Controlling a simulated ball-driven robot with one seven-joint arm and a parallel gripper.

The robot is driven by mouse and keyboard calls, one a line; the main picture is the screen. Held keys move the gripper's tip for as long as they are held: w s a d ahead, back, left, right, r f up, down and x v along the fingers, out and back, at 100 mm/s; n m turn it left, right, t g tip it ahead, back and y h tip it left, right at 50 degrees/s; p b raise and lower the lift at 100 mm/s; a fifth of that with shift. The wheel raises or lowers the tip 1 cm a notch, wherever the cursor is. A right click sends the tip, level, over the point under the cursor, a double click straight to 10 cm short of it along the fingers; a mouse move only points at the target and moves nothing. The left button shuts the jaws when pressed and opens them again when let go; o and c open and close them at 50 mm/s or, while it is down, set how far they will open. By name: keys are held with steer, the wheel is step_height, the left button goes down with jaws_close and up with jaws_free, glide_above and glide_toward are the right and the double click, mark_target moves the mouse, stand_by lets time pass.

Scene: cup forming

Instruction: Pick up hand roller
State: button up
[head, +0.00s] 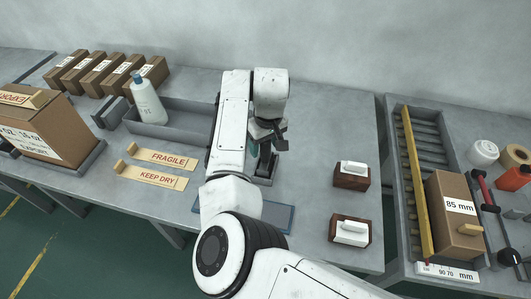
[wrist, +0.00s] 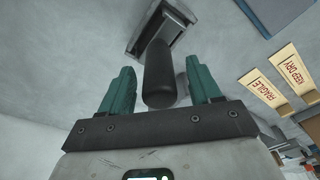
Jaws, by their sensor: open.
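The hand roller shows in the wrist view as a dark, rounded handle (wrist: 160,80) that rises from a grey holder (wrist: 143,40) on the table. My gripper (wrist: 160,66) is open, with its teal fingers on either side of the handle and visible gaps between. In the head view my gripper (head: 265,146) points down over the holder (head: 266,171), and the arm hides much of the roller. The roller's other end is hidden in the holder.
On the table are a grey bin (head: 185,118) with a white bottle (head: 148,100), FRAGILE (head: 163,158) and KEEP DRY (head: 152,177) labels, a blue mat (head: 276,217), and two white-topped wooden blocks (head: 351,175) (head: 350,231). A roller conveyor (head: 428,130) with a carton (head: 455,235) stands at right.

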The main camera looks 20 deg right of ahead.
jaws_close()
stand_by(0.4)
steer(key=shift+r, duration=0.15)
